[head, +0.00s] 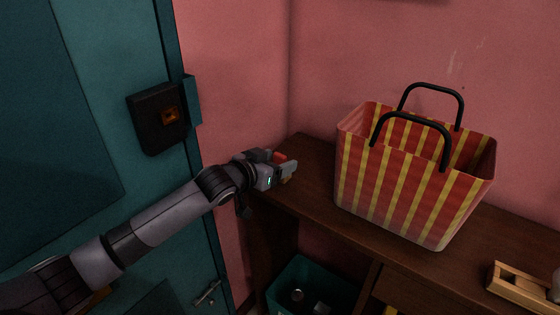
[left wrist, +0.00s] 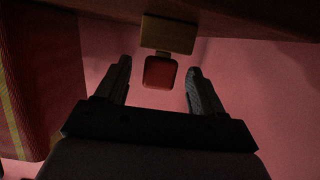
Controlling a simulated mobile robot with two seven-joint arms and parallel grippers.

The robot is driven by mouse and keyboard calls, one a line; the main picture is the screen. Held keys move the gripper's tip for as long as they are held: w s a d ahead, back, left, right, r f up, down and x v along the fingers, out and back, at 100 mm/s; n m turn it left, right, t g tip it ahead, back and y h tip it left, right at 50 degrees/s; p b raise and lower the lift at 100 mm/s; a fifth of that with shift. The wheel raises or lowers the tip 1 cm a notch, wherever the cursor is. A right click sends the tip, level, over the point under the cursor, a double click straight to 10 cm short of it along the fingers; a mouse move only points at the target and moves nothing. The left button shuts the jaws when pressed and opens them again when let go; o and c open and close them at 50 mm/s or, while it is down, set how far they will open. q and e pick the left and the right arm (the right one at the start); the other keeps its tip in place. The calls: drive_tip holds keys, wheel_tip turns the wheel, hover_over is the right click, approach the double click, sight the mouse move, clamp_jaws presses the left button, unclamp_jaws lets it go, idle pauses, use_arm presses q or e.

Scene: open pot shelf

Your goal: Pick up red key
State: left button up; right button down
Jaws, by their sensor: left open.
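The red key (left wrist: 160,72) shows in the left wrist view as a small red block joined to or touching a tan, flat piece (left wrist: 168,34). A bit of red also shows at my left gripper in the head view (head: 280,157). My left gripper (head: 284,165) is at the left end of the wooden shelf top. Its fingers are open, one on each side of the red key, with gaps visible in the left wrist view. The key's far side is hidden. My right gripper is not in view.
A red and yellow striped bag (head: 400,180) with black handles stands on the dark wooden shelf (head: 310,187), right of my left gripper. A wooden item (head: 522,288) lies at the right. A teal bin (head: 313,284) is below. A teal door (head: 110,60) with a black lock box (head: 158,118) is at left.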

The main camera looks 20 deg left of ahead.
use_arm(q)
drive_tip(key=shift+w, duration=0.1)
drive_tip(key=c, duration=1.1)
drive_tip(key=shift+r, duration=0.1)
